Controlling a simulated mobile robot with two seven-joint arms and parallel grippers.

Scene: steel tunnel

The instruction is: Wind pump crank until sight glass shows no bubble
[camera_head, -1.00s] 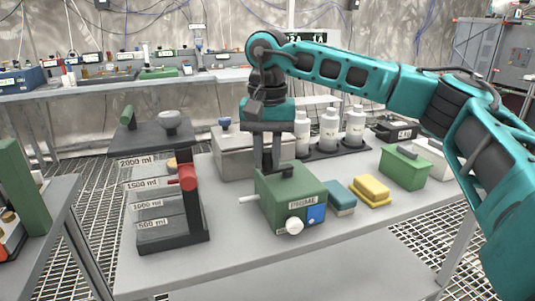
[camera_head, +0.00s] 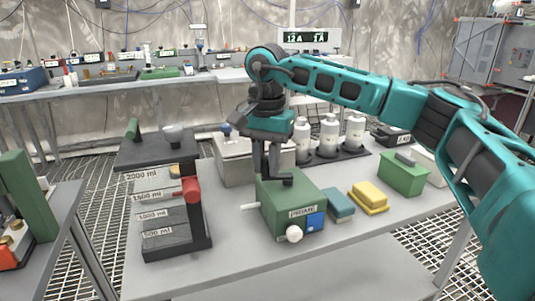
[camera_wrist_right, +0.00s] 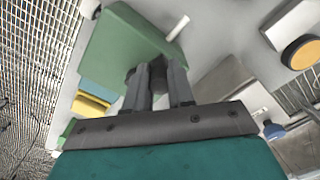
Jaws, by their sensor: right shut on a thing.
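The pump is a green box (camera_head: 278,207) with a PRIME label, a white front knob (camera_head: 294,234) and a white side spout (camera_head: 250,206). Its black crank (camera_head: 287,181) is on top. My right gripper (camera_head: 268,176) points down and is shut on the crank's handle. In the right wrist view, my right gripper's fingers (camera_wrist_right: 158,75) meet over the green pump (camera_wrist_right: 118,48), largely hiding the crank. My left gripper is not in view.
A dark stand (camera_head: 158,155) with ml labels and a red valve (camera_head: 190,188) is left of the pump. A teal block (camera_head: 341,206), a yellow sponge (camera_head: 369,196) and a green box (camera_head: 403,174) are to the right. White bottles (camera_head: 328,136) stand behind. The table's front is clear.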

